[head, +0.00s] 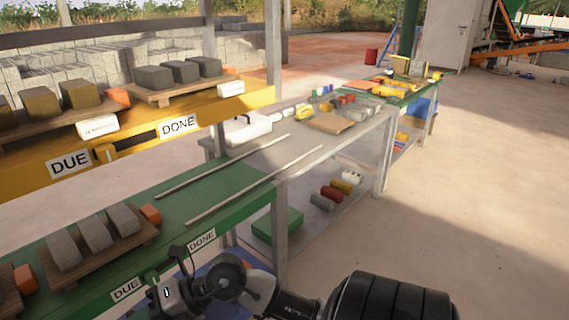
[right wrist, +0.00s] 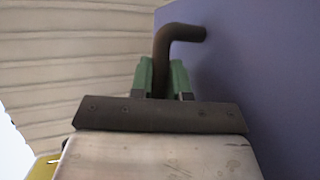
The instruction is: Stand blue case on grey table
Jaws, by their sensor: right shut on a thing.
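In the right wrist view, my right gripper (right wrist: 160,80) has its green fingertips shut on a dark bent handle (right wrist: 163,50). The large plain blue face of the blue case (right wrist: 255,70) fills the right of that view. In the head view, only a little of a blue surface, apparently the case, shows behind my right arm at the bottom; most of it is hidden. The grey table (head: 262,155) stands in the middle, beyond the green bench. My left gripper is in neither view.
Two long rods lie across the green bench (head: 205,190) and the grey table. A white container (head: 248,128), a brown sheet (head: 331,124) and small parts occupy the table's far part. Coloured blocks and a green box (head: 277,225) are on its lower shelf. Floor at right is clear.

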